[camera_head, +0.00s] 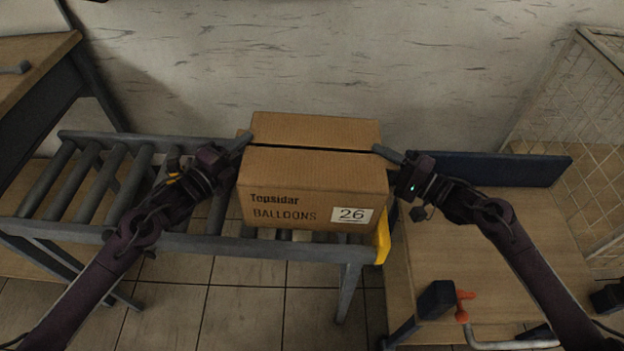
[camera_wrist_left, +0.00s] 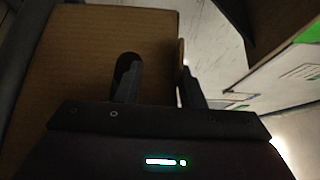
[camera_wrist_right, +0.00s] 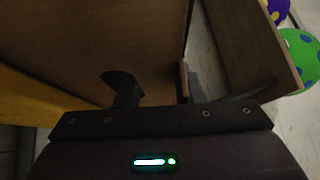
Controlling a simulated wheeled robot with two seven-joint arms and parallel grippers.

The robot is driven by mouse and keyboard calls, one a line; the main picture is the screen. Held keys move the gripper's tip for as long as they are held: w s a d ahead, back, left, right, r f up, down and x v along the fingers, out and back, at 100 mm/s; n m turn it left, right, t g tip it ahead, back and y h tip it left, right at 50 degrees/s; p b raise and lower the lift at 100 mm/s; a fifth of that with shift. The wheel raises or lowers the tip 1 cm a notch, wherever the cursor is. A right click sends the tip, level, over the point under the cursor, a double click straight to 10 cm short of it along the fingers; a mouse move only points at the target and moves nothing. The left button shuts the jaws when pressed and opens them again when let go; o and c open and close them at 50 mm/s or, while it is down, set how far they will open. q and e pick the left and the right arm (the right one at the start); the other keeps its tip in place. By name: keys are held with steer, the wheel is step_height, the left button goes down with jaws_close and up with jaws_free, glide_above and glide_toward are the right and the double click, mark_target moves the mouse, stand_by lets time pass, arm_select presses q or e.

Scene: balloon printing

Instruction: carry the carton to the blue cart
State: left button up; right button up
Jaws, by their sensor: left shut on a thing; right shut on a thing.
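The brown cardboard carton (camera_head: 310,185), printed "Topsidar BALLOONS" with a white "26" label, is upright at the right end of the roller conveyor. I cannot tell if it rests on the rollers or hangs just above them. My left gripper (camera_head: 241,148) is shut on its left wall; in the left wrist view one finger sits at a dark hand hole in the carton (camera_wrist_left: 80,60). My right gripper (camera_head: 384,152) is shut on the right wall, which also shows in the right wrist view (camera_wrist_right: 90,40). A wooden-topped cart (camera_head: 500,225) with a dark blue panel (camera_head: 490,168) stands to the right.
The roller conveyor (camera_head: 85,180) runs left from the carton, with a yellow part (camera_head: 382,238) at its right end. A wire mesh cage (camera_head: 585,130) stands at the far right. An orange piece (camera_head: 464,305) is near the cart's front. Tiled floor (camera_head: 260,300) is clear in front.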

steer(key=shift+r, duration=0.2)
step_height(320, 180, up, 5)
steer(key=p, duration=0.5)
steer(key=shift+f, duration=0.1)
